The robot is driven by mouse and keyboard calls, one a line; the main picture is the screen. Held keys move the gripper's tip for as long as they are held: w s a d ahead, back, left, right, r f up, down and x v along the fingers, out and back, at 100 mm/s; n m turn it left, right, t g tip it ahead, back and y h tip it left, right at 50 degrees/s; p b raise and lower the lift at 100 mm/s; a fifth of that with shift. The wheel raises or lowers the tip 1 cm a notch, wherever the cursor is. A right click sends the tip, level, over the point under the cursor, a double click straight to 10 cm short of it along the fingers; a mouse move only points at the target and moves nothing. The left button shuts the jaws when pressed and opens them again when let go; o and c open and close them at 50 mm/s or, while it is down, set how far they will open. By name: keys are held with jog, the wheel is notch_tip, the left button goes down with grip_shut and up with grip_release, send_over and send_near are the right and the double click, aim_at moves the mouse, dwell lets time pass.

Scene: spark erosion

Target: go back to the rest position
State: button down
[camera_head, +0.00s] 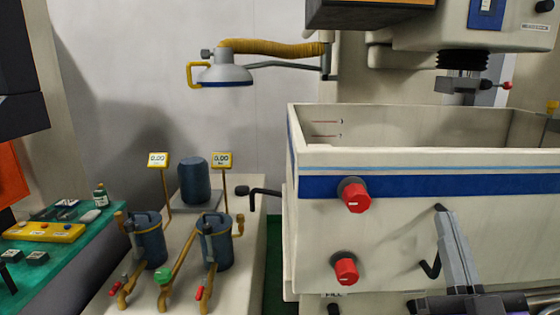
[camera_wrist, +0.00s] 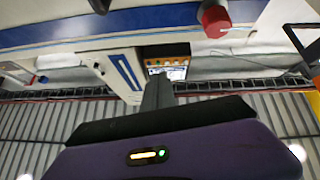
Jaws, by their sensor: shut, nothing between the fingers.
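My gripper (camera_head: 441,212) is at the lower right of the head view, in front of the white front wall of the machine tank (camera_head: 400,228). Its grey fingers point up and are shut, with nothing between them. I cannot tell whether they touch the wall. In the wrist view the shut fingers (camera_wrist: 157,92) stick out from my purple and black gripper body, with the machine beyond them.
The tank wall carries two red knobs (camera_head: 356,197) (camera_head: 346,270). A dark hooked handle (camera_head: 430,264) shows beside my fingers.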

jog(key=s+a+f+g, duration=0.1)
jog(key=s+f+g, duration=0.4)
jog(key=s+f, duration=1)
jog(key=s+a+f+g+y, duration=0.1)
jog(key=s+f+g, duration=0.4)
jog(key=s+f, duration=0.9)
jog(key=s, duration=0.3)
jog(key=shift+s+a+f+m+g, duration=0.25)
jog(key=shift+a+f+m+g, duration=0.05)
jog(key=shift+a+f+m, duration=0.1)
